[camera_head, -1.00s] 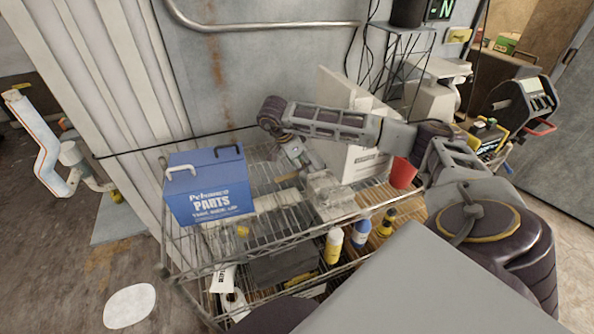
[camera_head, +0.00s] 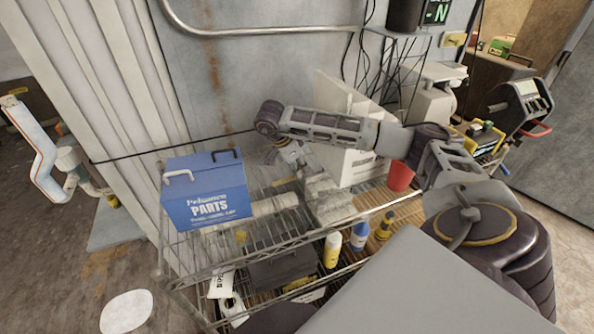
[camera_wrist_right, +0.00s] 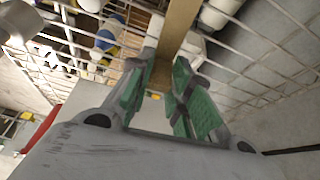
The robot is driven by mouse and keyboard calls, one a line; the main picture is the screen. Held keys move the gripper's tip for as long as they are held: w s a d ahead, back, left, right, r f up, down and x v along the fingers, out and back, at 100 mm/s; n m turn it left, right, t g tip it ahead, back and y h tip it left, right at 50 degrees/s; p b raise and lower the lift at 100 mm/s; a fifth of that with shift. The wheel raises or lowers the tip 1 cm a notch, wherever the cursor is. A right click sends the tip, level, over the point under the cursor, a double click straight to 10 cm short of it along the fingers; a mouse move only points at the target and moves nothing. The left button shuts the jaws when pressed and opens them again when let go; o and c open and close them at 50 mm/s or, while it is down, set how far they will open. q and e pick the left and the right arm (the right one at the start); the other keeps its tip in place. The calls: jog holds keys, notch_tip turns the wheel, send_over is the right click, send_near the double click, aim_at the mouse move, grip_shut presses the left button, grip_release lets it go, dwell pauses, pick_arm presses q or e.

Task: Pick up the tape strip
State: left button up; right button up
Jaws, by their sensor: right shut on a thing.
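The tape strip (camera_wrist_right: 179,32) is a narrow tan band in the right wrist view. It runs up from between the green-padded fingers of my right gripper (camera_wrist_right: 162,80), which is shut on it. In the head view my right gripper (camera_head: 290,158) is over the wire shelf, small and partly hidden by its own wrist. A small tan piece just below it may be the same strip; I cannot tell for sure. My left gripper is not in view.
A blue parts box (camera_head: 206,190) stands on the left of the wire rack (camera_head: 200,262). A white box (camera_head: 352,165) and a red cup (camera_head: 400,176) are to the right. Yellow (camera_head: 332,250) and blue (camera_head: 360,235) bottles stand lower down. The wall is close behind.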

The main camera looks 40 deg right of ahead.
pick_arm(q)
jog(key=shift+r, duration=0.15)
pick_arm(e)
jog(key=shift+r, duration=0.25)
jog(key=shift+r+p, duration=0.65)
jog(key=shift+r, duration=0.1)
notch_tip(320, 180, up, 2)
jog(key=shift+r+p, duration=0.25)
jog(key=shift+p, duration=0.5)
pick_arm(q)
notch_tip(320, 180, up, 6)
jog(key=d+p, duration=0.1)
jog(key=p, duration=0.2)
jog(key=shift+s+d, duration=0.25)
pick_arm(e)
notch_tip(320, 180, up, 6)
jog(key=shift+f, duration=0.25)
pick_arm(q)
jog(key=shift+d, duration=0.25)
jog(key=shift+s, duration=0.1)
